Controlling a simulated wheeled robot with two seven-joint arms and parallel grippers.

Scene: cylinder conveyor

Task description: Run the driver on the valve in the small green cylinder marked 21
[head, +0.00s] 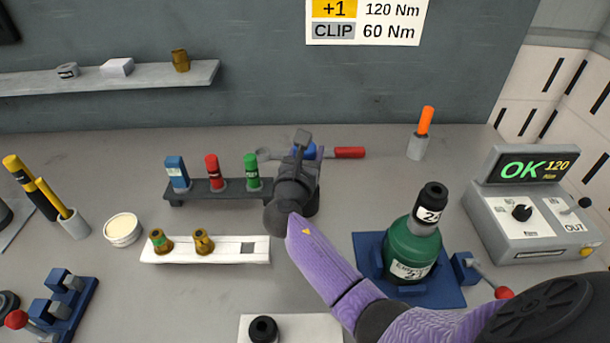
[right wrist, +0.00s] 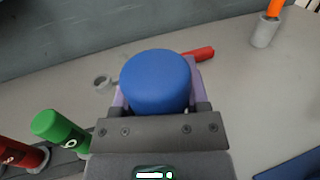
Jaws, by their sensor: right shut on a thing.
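The small green cylinder (head: 408,250) stands upright in a blue cradle (head: 440,296) at the right; its label appears to read 21. A black piece (head: 433,195) with a white numbered tag sits on its top and hides the valve. My right gripper (head: 303,165) is left of the cylinder, behind the white strip, and is shut on a blue round-topped thing (right wrist: 156,82). I take this for a driver; its lower part is hidden, and only a bit of blue shows in the head view (head: 310,152). My left gripper is not in view.
A dark rack (head: 217,193) holds blue, red and green pieces. A white strip (head: 220,250) carries brass fittings. A red-handled tool (head: 348,152) lies behind my gripper. A control box (head: 530,215) reads OK 120 Nm. A red-knobbed lever (head: 503,292) is beside the cradle.

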